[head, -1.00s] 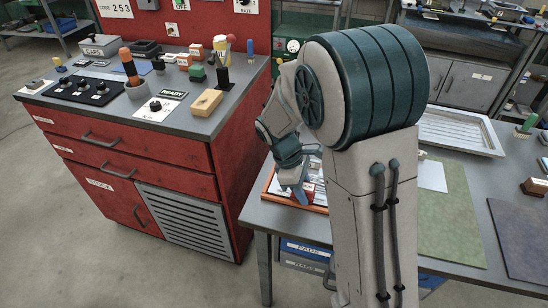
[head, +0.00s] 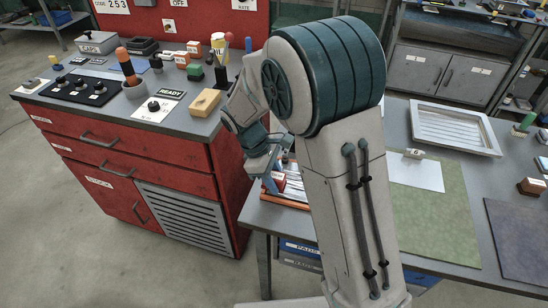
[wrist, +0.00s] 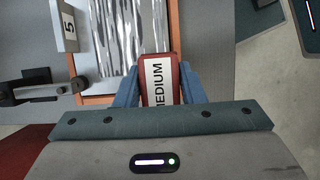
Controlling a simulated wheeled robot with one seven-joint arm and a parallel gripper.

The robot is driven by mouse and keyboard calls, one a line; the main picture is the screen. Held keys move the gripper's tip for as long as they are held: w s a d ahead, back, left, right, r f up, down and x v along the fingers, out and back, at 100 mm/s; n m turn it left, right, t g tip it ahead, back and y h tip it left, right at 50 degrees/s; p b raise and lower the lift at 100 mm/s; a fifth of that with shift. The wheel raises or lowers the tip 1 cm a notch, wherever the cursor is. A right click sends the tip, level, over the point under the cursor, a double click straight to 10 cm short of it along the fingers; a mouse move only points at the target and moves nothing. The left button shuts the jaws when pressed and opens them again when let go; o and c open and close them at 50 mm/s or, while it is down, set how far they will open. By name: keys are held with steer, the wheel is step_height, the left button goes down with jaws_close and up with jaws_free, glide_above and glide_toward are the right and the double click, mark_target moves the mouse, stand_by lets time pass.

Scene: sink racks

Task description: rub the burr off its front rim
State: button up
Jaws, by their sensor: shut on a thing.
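My gripper (wrist: 158,72) is shut on a red block (wrist: 175,66) with a white label reading MEDIUM. In the wrist view the blue fingers sit on either side of the block. Past it lies a wood-framed tray (wrist: 98,100) with a streaked silvery surface (wrist: 128,38) inside. The block overlaps the tray's edge in that view; I cannot tell whether it touches. In the head view my gripper (head: 272,184) is low over the tray at the table's left end, partly hidden by my arm. No burr can be made out.
A red cabinet (head: 110,170) stands close to the left of the grey table (head: 405,118). A white tray (head: 452,148), a green mat (head: 432,215) and a dark mat (head: 520,240) lie to the right. A tag reading 5 (wrist: 68,25) stands by the wood-framed tray.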

steer(key=shift+s+r+p, duration=0.15)
steer(key=shift+r+p, duration=0.15)
steer(key=shift+r, duration=0.45)
steer(key=shift+a+r+p, duration=0.1)
steer(key=shift+r+p, duration=0.5)
steer(key=shift+r, duration=0.1)
steer(key=shift+r+p, duration=1.25)
steer(key=shift+r, duration=0.4)
